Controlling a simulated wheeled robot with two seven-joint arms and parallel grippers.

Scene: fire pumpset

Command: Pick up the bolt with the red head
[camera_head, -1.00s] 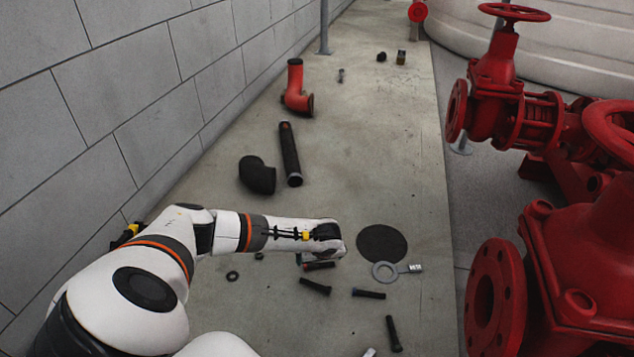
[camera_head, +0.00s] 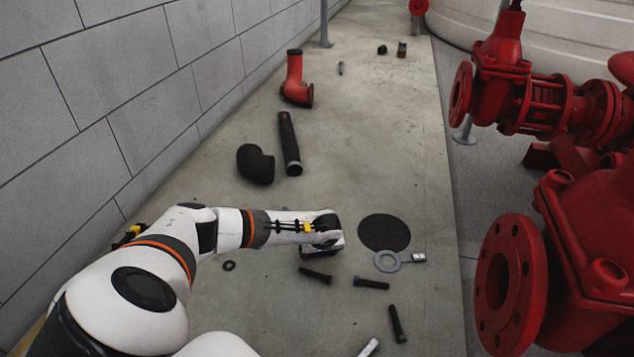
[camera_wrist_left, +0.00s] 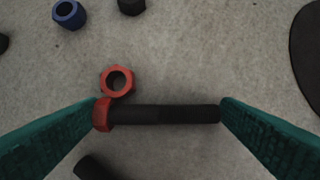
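The bolt with the red head (camera_wrist_left: 104,114) lies on the concrete floor in the left wrist view, its black shaft pointing right. My left gripper (camera_wrist_left: 160,110) is open, one green finger by the red head and the other by the shaft's far end. Whether the fingers touch the bolt I cannot tell. In the head view my left gripper (camera_head: 322,248) points down at the floor and hides the bolt. My right gripper is not in view.
A red nut (camera_wrist_left: 117,81) sits right beside the bolt's head, with a blue nut (camera_wrist_left: 69,14) farther off. Other bolts (camera_head: 371,283), a black disc (camera_head: 384,232) and a grey ring tool (camera_head: 387,261) lie close by. Red pump parts (camera_head: 511,280) stand at right.

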